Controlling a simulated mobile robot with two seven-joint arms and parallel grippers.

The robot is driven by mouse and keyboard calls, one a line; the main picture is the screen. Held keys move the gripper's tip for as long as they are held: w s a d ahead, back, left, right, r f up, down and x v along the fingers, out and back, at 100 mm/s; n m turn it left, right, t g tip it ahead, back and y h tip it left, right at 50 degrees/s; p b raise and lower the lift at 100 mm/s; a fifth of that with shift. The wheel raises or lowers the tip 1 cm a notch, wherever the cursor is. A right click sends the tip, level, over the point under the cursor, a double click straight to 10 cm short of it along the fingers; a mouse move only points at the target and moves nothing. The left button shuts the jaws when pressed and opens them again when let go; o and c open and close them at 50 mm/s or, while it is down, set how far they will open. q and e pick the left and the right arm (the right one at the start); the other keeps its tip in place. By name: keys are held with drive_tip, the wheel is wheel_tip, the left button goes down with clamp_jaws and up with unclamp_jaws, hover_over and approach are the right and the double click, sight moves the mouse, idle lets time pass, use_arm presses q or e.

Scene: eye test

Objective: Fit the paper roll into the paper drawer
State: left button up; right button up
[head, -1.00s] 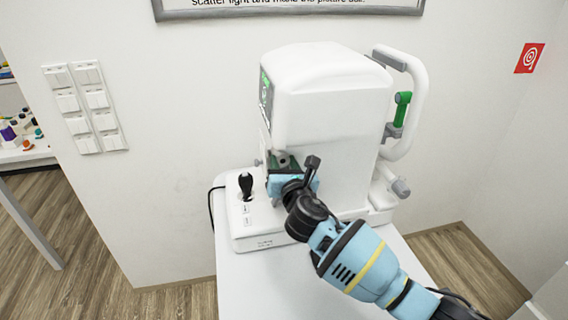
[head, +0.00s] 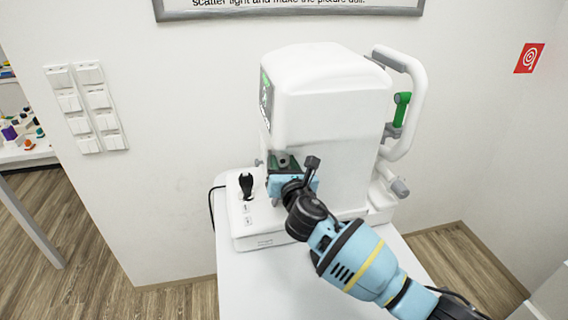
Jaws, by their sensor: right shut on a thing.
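The white eye-test machine (head: 335,110) stands on a white table. The paper drawer (head: 271,162) appears as a small dark green opening low on its front-left side. A small grey rounded thing, which looks like the paper roll (head: 284,160), shows in that opening, mostly hidden. My right gripper (head: 283,173) is at the opening with its blue body in front. It is shut on what looks like this roll; its fingertips are largely hidden. I cannot tell how deep the roll sits. My left gripper is not in view.
A black joystick (head: 246,186) stands on the machine's base, close left of my right gripper. A white chin-rest frame with a green part (head: 401,106) rises at the right. The table's front (head: 265,290) is clear. Switches (head: 86,107) are on the wall.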

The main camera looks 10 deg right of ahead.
drive_tip(key=shift+f, duration=0.2)
idle(0.3)
drive_tip(key=o, duration=0.9)
drive_tip(key=shift+c, duration=0.2)
drive_tip(key=s+p, duration=0.1)
drive_tip(key=s, duration=0.7)
drive_tip(key=shift+f, duration=0.1)
